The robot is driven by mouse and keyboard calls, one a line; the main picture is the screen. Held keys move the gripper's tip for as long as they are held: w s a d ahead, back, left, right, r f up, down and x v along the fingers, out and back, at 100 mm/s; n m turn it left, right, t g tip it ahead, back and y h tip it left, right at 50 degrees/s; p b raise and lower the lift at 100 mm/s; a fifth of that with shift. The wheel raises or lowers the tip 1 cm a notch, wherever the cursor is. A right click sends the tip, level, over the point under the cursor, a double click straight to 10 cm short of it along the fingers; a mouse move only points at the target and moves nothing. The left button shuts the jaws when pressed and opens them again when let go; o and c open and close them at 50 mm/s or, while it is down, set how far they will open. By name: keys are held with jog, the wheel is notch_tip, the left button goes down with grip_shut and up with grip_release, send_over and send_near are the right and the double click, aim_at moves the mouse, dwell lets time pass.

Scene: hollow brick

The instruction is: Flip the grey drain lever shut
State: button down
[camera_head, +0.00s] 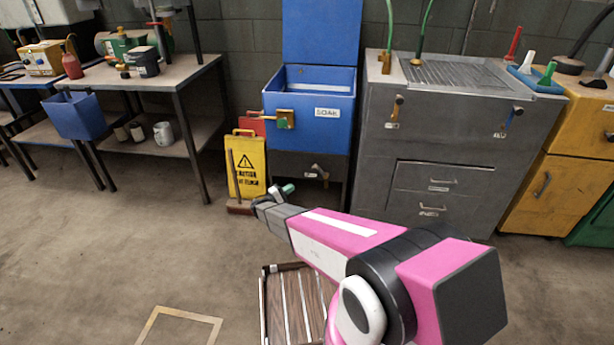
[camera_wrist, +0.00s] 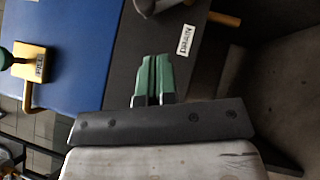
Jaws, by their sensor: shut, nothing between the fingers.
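The blue soak tank (camera_head: 310,100) has a dark grey lower panel. A grey lever fitting (camera_head: 318,170) sits on that panel, with a small pale label beside it. In the wrist view a grey rounded part (camera_wrist: 150,5) and a brownish peg (camera_wrist: 225,19) show at the top edge, near a white label (camera_wrist: 185,39); the lever is partly cut off there. My gripper (camera_head: 288,189) has its green fingers together and empty, below and left of the lever in the head view. In the wrist view the gripper (camera_wrist: 153,65) points at the dark panel, apart from the lever.
A yellow valve block (camera_head: 285,119) juts from the tank front. A yellow caution sign (camera_head: 248,165) and a broom (camera_head: 239,207) stand left of the tank. A grey sink cabinet (camera_head: 450,140) stands close on the right. A slatted wooden crate (camera_head: 292,305) lies below my arm. Open floor lies left.

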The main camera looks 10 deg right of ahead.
jog(key=w+d+r+n+t, duration=0.1)
jog(key=w+d+r, duration=0.2)
jog(key=d, duration=0.6)
jog(key=shift+w+d+r+t, duration=0.15)
jog(key=shift+w+r+t, duration=0.25)
jog(key=shift+w, duration=0.5)
